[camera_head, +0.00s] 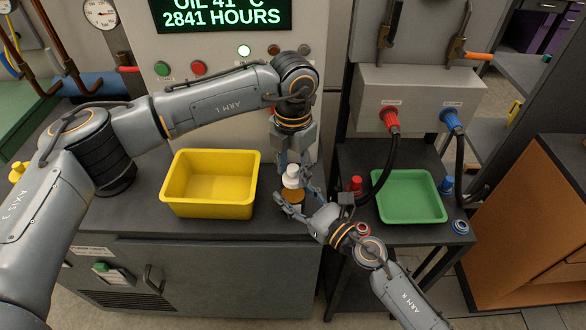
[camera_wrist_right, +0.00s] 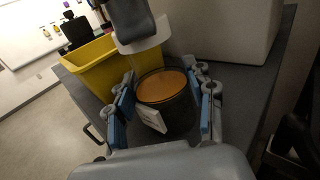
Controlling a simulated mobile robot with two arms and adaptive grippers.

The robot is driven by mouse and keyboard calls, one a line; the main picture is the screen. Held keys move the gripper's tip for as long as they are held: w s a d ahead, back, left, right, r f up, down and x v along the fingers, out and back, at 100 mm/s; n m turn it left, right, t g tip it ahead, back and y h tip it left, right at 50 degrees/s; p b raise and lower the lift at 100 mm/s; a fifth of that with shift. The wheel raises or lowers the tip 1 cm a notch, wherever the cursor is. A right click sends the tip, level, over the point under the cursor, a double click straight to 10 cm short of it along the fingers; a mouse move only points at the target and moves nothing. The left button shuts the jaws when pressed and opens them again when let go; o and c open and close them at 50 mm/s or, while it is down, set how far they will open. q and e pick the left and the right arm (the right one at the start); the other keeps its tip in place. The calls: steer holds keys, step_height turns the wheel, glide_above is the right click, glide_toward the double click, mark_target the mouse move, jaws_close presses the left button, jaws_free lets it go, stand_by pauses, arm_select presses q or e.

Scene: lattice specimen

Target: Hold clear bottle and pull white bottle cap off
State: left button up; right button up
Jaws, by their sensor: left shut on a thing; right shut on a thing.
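The bottle (camera_head: 292,196) stands upright between the yellow bin and the right gripper, with amber contents showing. It also shows in the right wrist view (camera_wrist_right: 165,88) as a dark round body with an orange disc and a white label. The white cap (camera_head: 291,171) is above the bottle, and it shows in the right wrist view too (camera_wrist_right: 144,44). My left gripper (camera_head: 292,163) comes from above and is shut on the cap. My right gripper (camera_head: 301,199) is shut on the bottle from the front right; its blue pads flank it.
A yellow bin (camera_head: 210,208) stands on the dark bench left of the bottle. A green tray (camera_head: 410,216) sits on the right stand, with red and blue connectors and black hoses around it. A grey machine panel rises behind. Bench space beside the bottle is narrow.

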mark_target(293, 167)
arm_select(q)
steer(key=shift+r, duration=3)
arm_select(e)
steer(key=o, duration=1.3)
steer(key=shift+o, duration=0.2)
